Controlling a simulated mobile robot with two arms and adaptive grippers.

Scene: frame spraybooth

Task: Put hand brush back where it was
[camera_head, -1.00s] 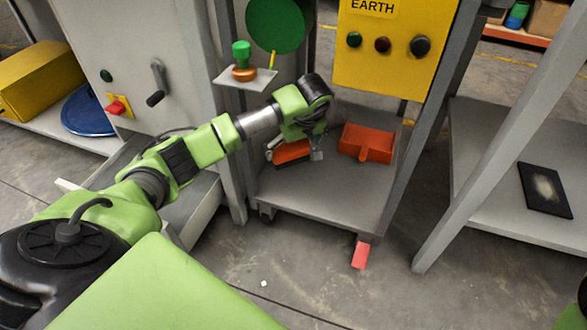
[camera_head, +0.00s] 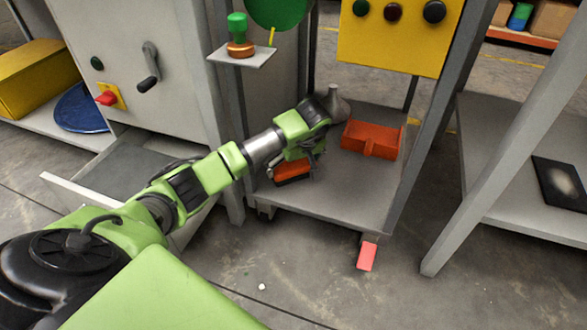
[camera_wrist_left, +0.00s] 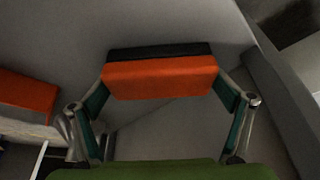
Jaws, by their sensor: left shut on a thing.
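The hand brush (camera_head: 293,172) is an orange block with a dark bristle side, at the left part of the grey trolley's lower shelf. My left gripper (camera_head: 300,158) is shut on it from above. In the left wrist view the brush (camera_wrist_left: 160,76) spans between the two fingers, with its black strip on the far side. I cannot tell whether it touches the shelf. My right gripper is not in view.
The trolley shelf (camera_head: 345,190) is bare in front of the dustpan. A grey cone-shaped thing (camera_head: 336,104) stands behind my wrist. Grey posts (camera_head: 425,120) and a yellow button panel (camera_head: 395,35) bound the right and back. A small plate (camera_head: 240,56) holds a green-handled stamp.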

